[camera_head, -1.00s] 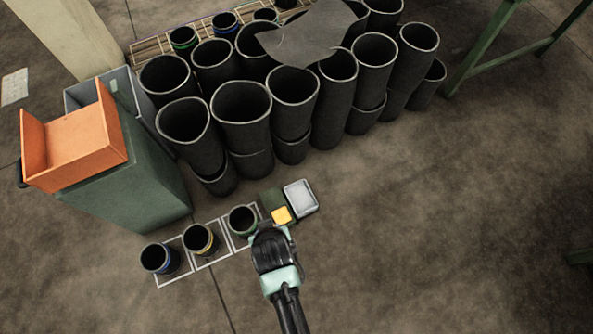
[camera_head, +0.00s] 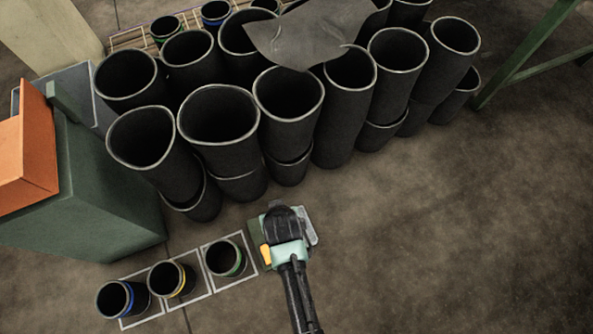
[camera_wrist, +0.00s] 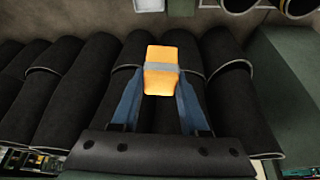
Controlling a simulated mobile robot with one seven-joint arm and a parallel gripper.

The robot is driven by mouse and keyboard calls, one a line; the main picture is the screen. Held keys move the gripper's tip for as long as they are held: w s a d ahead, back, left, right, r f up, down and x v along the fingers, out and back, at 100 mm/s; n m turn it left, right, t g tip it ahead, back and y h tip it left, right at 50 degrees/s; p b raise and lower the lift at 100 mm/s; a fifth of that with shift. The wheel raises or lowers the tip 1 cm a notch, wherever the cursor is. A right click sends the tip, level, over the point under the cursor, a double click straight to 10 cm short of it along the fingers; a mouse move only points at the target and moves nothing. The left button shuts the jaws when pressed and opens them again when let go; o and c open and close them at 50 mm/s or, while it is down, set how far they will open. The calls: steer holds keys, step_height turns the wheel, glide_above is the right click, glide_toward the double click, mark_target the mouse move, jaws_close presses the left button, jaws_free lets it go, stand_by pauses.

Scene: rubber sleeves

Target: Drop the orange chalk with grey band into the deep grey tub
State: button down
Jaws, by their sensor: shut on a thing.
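The orange chalk with grey band (camera_wrist: 162,82) is upright between the two blue fingertips of my gripper (camera_wrist: 162,72) in the wrist view. The gripper is shut on it. A larger, deep-looking grey tub (camera_head: 84,84) stands at the left, partly hidden behind a green cabinet and an orange tray, apart from my gripper.
The green cabinet (camera_head: 100,190) carries the orange tray (camera_head: 30,155). Tall black sleeves (camera_head: 220,130) crowd the middle. Three short banded sleeves (camera_head: 172,280) stand in white squares. Floor (camera_head: 450,220) at right is clear.

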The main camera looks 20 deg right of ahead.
steer(key=w+d+f+b, duration=0.1)
steer(key=d+f+b, duration=0.1)
steer(key=f+b, duration=0.9)
steer(key=w+d+f+m+b, duration=0.1)
steer(key=d+f+b, duration=0.2)
steer(key=f+b, duration=0.9)
steer(key=w+d+f+m+b, duration=0.1)
steer(key=d+f+b, duration=0.2)
steer(key=f+b, duration=0.9)
step_height(320, 180, down, 2)
steer(key=shift+w+d+f+h, duration=0.15)
steer(key=shift+f+h, duration=0.1)
steer(key=shift+h, duration=0.05)
steer(key=shift+c, duration=1.7)
jaws_free()
steer(key=shift+r, duration=0.1)
steer(key=p+v, duration=1)
steer(key=v, duration=0.3)
steer(key=shift+w, duration=0.15)
